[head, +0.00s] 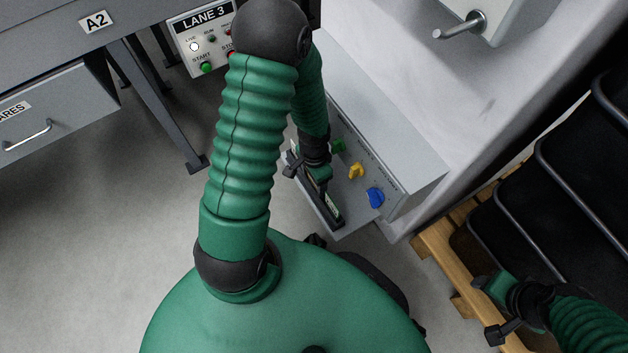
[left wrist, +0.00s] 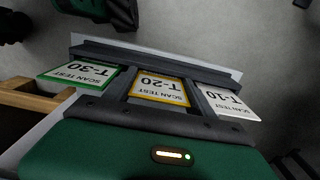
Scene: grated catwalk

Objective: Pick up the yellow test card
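The yellow-edged test card, marked T-20 (left wrist: 160,88), is in the middle of a row of cards in the left wrist view. It lies between the two dark fingers of my left gripper (left wrist: 160,92), which are spread to either side, close to its edges. I cannot tell whether they touch it. In the head view my left gripper (head: 315,172) is over the dark card rack (head: 335,217) and hides most of the cards.
A green-edged T-30 card (left wrist: 77,73) and a white T-10 card (left wrist: 228,103) flank the yellow card closely. A grey box carries green, yellow (head: 356,170) and blue (head: 375,197) knobs beside the rack.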

